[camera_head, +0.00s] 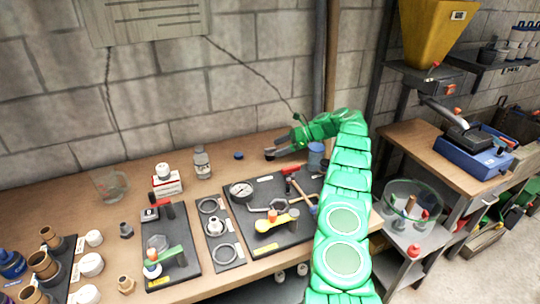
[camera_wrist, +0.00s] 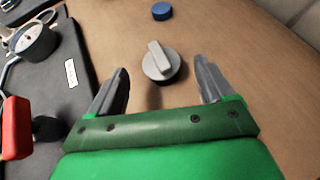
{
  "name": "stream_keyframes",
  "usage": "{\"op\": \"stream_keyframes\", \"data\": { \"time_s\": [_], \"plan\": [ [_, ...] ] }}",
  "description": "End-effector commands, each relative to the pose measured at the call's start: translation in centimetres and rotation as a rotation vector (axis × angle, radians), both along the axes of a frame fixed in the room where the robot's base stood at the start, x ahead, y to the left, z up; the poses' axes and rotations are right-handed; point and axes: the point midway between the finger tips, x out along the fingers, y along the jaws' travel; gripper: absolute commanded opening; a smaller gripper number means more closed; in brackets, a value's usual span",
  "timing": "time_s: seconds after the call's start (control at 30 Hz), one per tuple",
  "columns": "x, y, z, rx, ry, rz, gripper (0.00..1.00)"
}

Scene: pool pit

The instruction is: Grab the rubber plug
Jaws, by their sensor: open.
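A round grey piece with a pale raised bar across its top, which looks like the rubber plug (camera_wrist: 160,63), rests on the brown workbench (camera_head: 140,210). In the wrist view it lies between and slightly beyond the tips of my gripper (camera_wrist: 160,72). The jaws are open and empty, with a visible gap to the plug on each side. In the head view my gripper (camera_head: 270,147) is low over the back of the bench, and I cannot make out the plug there.
A small blue disc (camera_head: 238,155) lies on the bench beyond the plug; it also shows in the wrist view (camera_wrist: 162,11). A black board with a gauge (camera_head: 241,191) and a red-handled valve (camera_wrist: 17,128) is close by on the left. A blue cup (camera_head: 316,155) stands near my arm.

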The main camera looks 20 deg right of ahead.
Motion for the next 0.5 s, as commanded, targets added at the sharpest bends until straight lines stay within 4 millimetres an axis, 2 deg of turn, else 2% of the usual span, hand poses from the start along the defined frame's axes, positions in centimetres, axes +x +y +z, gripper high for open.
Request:
{"op": "stream_keyframes", "data": {
  "time_s": [0.17, 0.5],
  "plan": [
    [0.4, 0.8, -0.4, 0.001, 0.000, 0.000, 0.82],
    [1.6, 3.9, -2.3, 0.000, 0.000, -0.001, 0.82]
  ]
}}
